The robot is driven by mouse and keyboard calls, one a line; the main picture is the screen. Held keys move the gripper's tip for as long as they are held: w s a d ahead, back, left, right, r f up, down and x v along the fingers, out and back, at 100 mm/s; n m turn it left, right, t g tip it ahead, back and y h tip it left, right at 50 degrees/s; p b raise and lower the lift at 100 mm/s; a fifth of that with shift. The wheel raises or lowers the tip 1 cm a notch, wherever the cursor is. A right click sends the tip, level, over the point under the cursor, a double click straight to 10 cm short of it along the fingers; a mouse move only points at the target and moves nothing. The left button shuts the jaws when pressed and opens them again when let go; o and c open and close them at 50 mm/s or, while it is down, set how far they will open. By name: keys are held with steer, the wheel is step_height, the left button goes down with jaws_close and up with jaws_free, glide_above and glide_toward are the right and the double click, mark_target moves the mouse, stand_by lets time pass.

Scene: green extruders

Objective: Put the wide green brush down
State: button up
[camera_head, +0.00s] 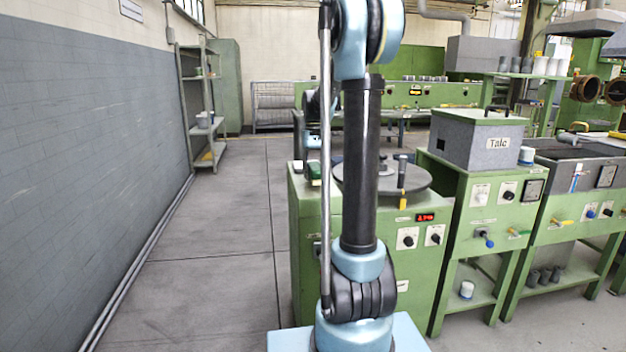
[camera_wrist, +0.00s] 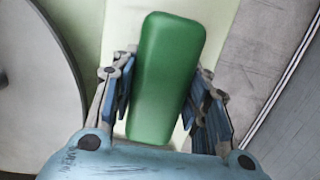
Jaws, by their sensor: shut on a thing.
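The wide green brush (camera_wrist: 168,75) shows in the wrist view as a rounded dark green block, slightly tilted in the picture. My gripper (camera_wrist: 165,92) is shut on it, with one blue-grey finger against each long side. The brush is over the pale green top beside the round grey plate (camera_wrist: 35,85). I cannot tell whether its underside touches that top. In the head view a small dark green shape, likely the brush (camera_head: 313,171), shows at the left corner of the green machine (camera_head: 307,240). My arm hides much of that area, and the gripper is not clear there.
The round plate (camera_head: 424,178) lies on the machine top, with an upright dark-handled tool (camera_head: 402,178) near its front edge. A grey box marked Talc (camera_head: 468,140) stands on the machine to the right. Open floor (camera_head: 215,235) lies to the left.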

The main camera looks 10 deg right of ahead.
mark_target(315, 165)
steer(key=shift+f, duration=1.05)
steer(key=o, duration=1.4)
steer(key=r, duration=0.4)
steer(key=w+r, duration=0.1)
steer(key=r, duration=0.7)
steer(key=shift+w, duration=0.2)
steer(key=s+f+t, duration=0.1)
steer(key=s+f, duration=0.2)
steer(key=s, duration=0.9)
steer(key=s+f+t, duration=0.1)
steer(key=s+f, duration=0.5)
steer(key=s, duration=0.2)
steer(key=s+f, duration=0.7)
steer(key=s, duration=0.1)
steer(key=s+f+t, duration=0.1)
steer(key=s+f, duration=0.6)
steer(key=s, duration=0.1)
steer(key=shift+a+f+t, duration=0.25)
steer(key=shift+a+t, duration=0.05)
